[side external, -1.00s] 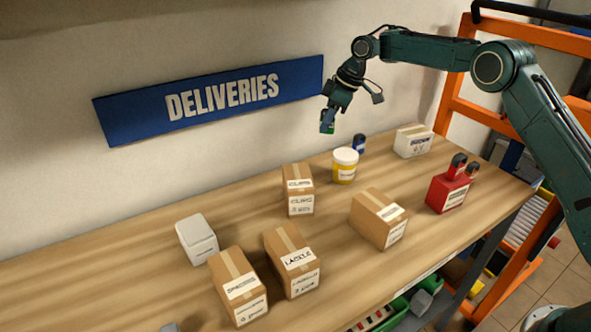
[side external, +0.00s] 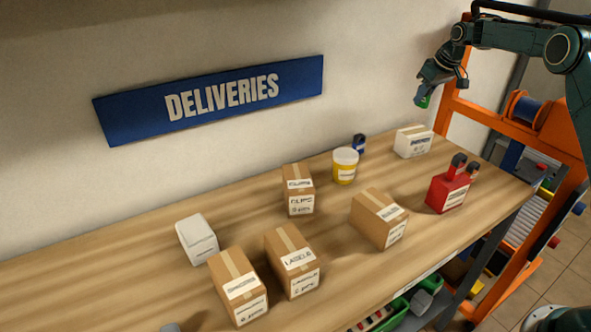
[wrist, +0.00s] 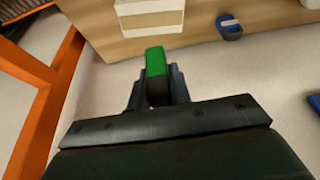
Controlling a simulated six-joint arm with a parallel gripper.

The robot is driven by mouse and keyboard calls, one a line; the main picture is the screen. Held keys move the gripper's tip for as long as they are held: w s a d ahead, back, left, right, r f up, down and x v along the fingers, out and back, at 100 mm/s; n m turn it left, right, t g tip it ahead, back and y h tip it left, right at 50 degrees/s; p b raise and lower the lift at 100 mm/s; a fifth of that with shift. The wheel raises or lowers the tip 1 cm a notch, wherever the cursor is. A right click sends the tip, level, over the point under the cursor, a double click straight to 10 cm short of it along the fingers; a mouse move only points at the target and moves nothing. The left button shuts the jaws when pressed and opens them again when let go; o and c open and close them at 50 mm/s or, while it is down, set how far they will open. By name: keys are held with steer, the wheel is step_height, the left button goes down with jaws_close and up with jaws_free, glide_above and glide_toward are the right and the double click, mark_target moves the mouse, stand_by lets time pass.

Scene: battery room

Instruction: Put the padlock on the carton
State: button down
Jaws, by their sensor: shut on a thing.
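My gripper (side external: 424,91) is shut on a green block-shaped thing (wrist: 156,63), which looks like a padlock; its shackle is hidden. It hangs high in the air at the upper right, above and right of the white carton (side external: 413,142).
The white-and-yellow tub (side external: 345,166) stands mid-bench. A red holder (side external: 450,190) with dark-topped things stands near the right edge. A pale box (side external: 197,239) is at the left. The orange rack (side external: 453,118) stands close to my gripper. The bench's left part is clear.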

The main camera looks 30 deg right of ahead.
mark_target(412, 129)
steer(key=shift+d, duration=0.15)
steer(key=shift+f, duration=4)
steer(key=shift+f, duration=0.1)
steer(key=c, duration=1.3)
jaws_free()
steer(key=v, duration=1.2)
steer(key=shift+s, duration=0.1)
